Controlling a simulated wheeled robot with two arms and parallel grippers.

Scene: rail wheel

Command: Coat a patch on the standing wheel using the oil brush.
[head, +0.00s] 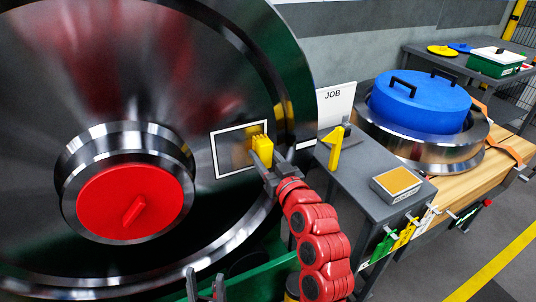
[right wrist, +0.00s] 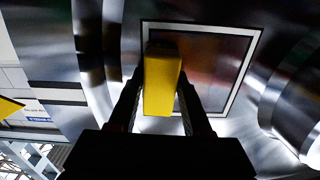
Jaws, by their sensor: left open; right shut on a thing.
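The large steel wheel (head: 60,100) stands upright at the left, with a red hub cap (head: 130,202) in its bore. A white square outline marks a patch (head: 228,158) on its face. My right gripper (head: 268,162) is shut on the yellow oil brush (head: 259,146), which is over the right part of the patch. In the right wrist view the brush (right wrist: 162,82) overlaps the lower left of the outlined patch (right wrist: 215,65). I cannot tell whether its bristles touch the wheel. My left gripper (head: 205,286) is open and empty at the bottom edge, low before the wheel.
A grey table (head: 350,185) to the right holds a yellow upright piece (head: 336,150), a JOB card (head: 334,105) and a small box with an orange top (head: 397,183). Behind it, a wheel with a blue cover (head: 420,100) lies on a wooden bench (head: 475,180).

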